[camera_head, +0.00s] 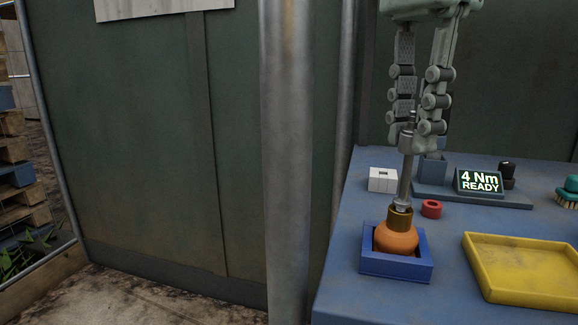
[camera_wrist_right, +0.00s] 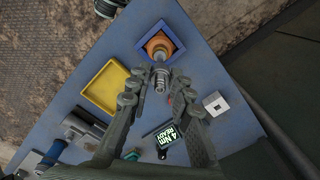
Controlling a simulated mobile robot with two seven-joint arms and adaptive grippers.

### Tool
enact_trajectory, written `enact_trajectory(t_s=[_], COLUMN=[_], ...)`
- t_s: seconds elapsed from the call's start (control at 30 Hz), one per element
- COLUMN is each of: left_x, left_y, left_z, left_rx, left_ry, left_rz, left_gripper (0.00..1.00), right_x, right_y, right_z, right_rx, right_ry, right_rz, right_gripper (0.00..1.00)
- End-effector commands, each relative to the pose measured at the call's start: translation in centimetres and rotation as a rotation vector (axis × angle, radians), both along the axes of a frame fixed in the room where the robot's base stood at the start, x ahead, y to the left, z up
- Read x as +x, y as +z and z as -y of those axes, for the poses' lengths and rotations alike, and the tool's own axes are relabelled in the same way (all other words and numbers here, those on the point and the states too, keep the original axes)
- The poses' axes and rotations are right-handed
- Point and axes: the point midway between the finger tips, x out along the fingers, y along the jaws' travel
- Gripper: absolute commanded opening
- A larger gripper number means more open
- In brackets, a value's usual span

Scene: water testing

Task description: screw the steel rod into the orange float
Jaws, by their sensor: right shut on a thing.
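The orange float (camera_head: 396,238) sits in a blue square holder (camera_head: 397,268) on the table, with a brass collar (camera_head: 400,217) on its top. The steel rod (camera_head: 405,178) stands upright with its lower end at the collar; how deep it sits I cannot tell. My right gripper (camera_head: 418,130) is above the float and shut on the upper part of the rod. In the right wrist view the rod (camera_wrist_right: 160,78) lies between the fingers, in line with the float (camera_wrist_right: 159,45). My left gripper is not in view.
The blue table (camera_head: 343,280) also carries a yellow tray (camera_head: 520,268), a red ring (camera_head: 431,209), a white block (camera_head: 383,179) and a green brush (camera_head: 568,192). A display reading "4 Nm READY" (camera_head: 479,181) stands behind. A metal post (camera_head: 286,150) rises left of the table.

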Motion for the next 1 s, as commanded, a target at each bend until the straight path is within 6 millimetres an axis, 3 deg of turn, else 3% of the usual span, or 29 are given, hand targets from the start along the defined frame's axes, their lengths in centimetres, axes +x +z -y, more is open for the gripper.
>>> enact_trajectory(t_s=[0.27, 0.6, 1.0], left_x=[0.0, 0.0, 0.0], left_y=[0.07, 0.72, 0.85], left_z=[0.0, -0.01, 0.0], left_rx=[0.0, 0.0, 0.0], left_ry=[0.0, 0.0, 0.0], left_rz=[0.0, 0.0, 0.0], left_gripper=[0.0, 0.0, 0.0], right_x=[0.0, 0.02, 0.0], right_y=[0.02, -0.02, -0.01], right_z=[0.01, 0.02, 0.01], right_rx=[0.0, -0.001, 0.0], right_ry=[-0.023, -0.42, -0.514], right_rz=[0.0, 0.001, 0.0], right_gripper=[0.0, 0.0, 0.0])
